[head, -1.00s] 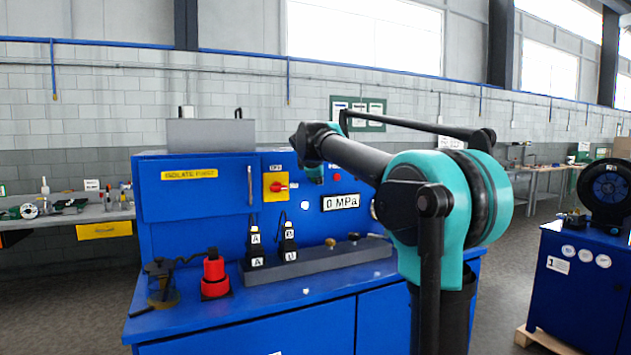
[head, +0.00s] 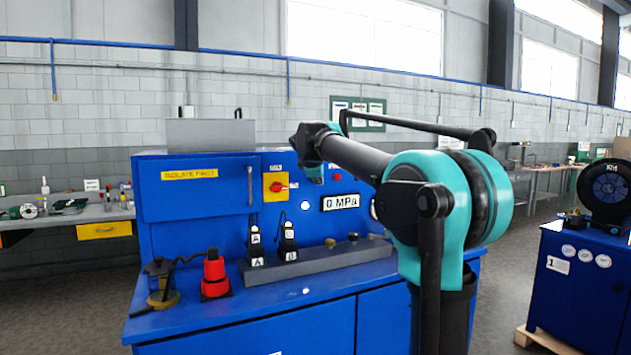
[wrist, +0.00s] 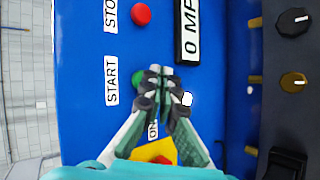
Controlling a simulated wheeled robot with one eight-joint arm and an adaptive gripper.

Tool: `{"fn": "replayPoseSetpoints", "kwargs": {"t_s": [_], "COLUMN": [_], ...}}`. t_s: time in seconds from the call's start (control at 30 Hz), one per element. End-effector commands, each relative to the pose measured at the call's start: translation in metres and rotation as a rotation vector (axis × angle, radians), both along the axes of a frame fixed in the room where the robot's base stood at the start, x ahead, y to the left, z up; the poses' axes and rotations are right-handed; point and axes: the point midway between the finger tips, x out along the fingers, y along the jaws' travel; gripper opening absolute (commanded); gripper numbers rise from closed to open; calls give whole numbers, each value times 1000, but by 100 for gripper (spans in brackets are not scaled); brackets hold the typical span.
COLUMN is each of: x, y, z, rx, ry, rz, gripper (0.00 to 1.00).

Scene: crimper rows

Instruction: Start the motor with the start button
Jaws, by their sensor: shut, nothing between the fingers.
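The green start button (wrist: 138,76) sits on the blue panel beside the START label (wrist: 111,81) in the wrist view, partly covered by my gripper. My gripper (wrist: 158,76) is shut and empty, its fingertips just right of the button in the picture. I cannot tell whether they touch the panel. In the head view my gripper (head: 315,174) is in front of the panel and the start button is hidden. The red stop button (wrist: 141,14) lies farther up in the wrist view; it also shows in the head view (head: 337,177).
A yellow switch plate with a red knob (head: 276,186) is left of my gripper. A white lamp (wrist: 187,99) and the 0 MPa display (head: 341,202) are close by. Black handles (head: 288,240) and a red tool (head: 214,275) stand on the blue bench (head: 250,310).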

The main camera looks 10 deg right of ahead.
Motion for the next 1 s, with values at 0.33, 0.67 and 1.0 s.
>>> {"fn": "replayPoseSetpoints", "kwargs": {"t_s": [0.33,0.67,1.0], "x": [4,8,10], "y": [2,3,3], "z": [0,0,0], "rx": [0,0,0], "ry": [0,0,0], "rz": [0,0,0], "gripper": [0,0,0]}}
